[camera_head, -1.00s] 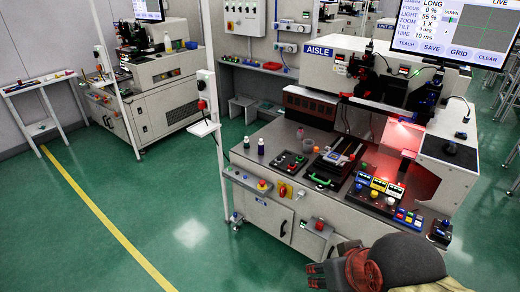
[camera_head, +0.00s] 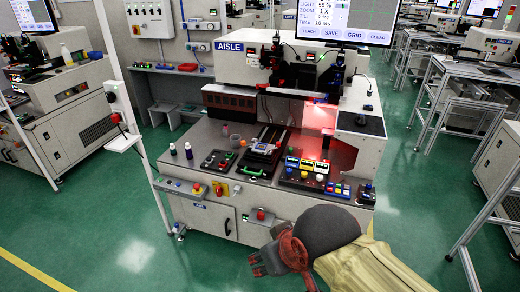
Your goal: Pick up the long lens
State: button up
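No item here can be told for sure as the long lens; small parts are too small to make out. Dark upright cylinders (camera_head: 333,84) are mounted on the upper part of the machine marked AISLE (camera_head: 231,47). My gripper (camera_head: 254,264) is low in the picture, in front of the machine's cabinet and below the worktop. It points left and appears apart from everything. Its fingers are small and partly overlapped by my wrist, so whether they are open or shut is unclear. I see nothing held in it.
A white post (camera_head: 133,110) stands at left. Metal-framed tables (camera_head: 480,90) are at right. Green floor (camera_head: 120,235) is clear at front left.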

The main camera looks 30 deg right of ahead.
aim_at(190, 156)
jog(key=i+j, duration=0.1)
jog(key=i, duration=0.35)
jog(key=i+j+z, duration=0.1)
jog(key=i, duration=0.35)
jog(key=i+j+z, duration=0.1)
jog(key=i, duration=0.4)
jog(key=i+j, duration=0.2)
jog(key=i, duration=0.25)
jog(key=i+j+z, duration=0.1)
jog(key=i, duration=0.35)
jog(key=i+j, duration=0.25)
jog(key=i, duration=0.2)
jog(key=l+z, duration=0.05)
